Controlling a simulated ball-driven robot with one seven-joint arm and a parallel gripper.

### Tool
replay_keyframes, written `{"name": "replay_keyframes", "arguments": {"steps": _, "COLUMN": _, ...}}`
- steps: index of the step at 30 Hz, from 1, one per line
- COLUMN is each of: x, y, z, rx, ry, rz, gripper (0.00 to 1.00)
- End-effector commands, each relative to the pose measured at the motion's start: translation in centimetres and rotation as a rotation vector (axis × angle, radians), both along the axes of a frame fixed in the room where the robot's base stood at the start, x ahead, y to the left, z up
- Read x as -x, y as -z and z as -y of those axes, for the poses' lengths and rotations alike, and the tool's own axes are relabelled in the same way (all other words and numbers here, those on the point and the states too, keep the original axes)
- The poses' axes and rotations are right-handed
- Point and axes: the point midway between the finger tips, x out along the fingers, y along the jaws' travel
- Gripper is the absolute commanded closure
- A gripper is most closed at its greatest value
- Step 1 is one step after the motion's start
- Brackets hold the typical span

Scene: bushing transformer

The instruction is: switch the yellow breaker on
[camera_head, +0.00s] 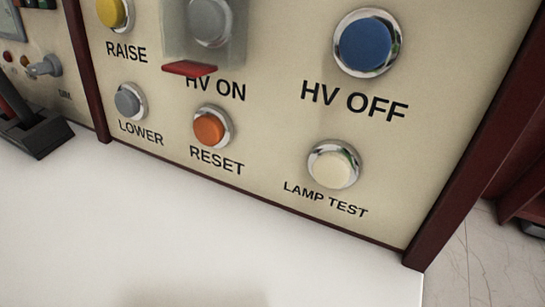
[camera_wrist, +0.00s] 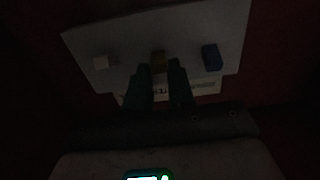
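The wrist view is very dark. It shows a pale plate (camera_wrist: 125,40) with three small blocks in a row: a pale one (camera_wrist: 102,62) at left, a brownish one (camera_wrist: 158,58) in the middle and a blue one (camera_wrist: 211,57) at right. The brownish block may be the yellow breaker, but its colour is dull in this light. My gripper (camera_wrist: 160,72) has its two dark fingers apart, with the brownish block seen between their tips. I cannot tell whether they touch it. My gripper does not show in the head view.
The head view shows a cream control panel (camera_head: 270,150) with round buttons, among them a yellow RAISE button (camera_head: 110,12) and a blue HV OFF button (camera_head: 368,44). A white countertop (camera_head: 150,230) lies below it, clear in front. A black lever (camera_head: 30,120) stands at left.

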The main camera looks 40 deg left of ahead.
Motion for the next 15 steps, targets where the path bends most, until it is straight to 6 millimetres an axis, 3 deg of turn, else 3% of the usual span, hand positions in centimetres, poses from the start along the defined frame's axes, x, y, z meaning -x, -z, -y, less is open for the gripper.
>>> {"name": "replay_keyframes", "arguments": {"steps": 7, "x": 0.01, "y": 0.01, "z": 0.0, "rx": 0.0, "ry": 0.0, "rz": 0.0, "gripper": 1.0}}
{"name": "replay_keyframes", "arguments": {"steps": 15, "x": 0.06, "y": 0.02, "z": -0.05, "rx": 0.003, "ry": 0.001, "rz": -0.021, "gripper": 1.0}}
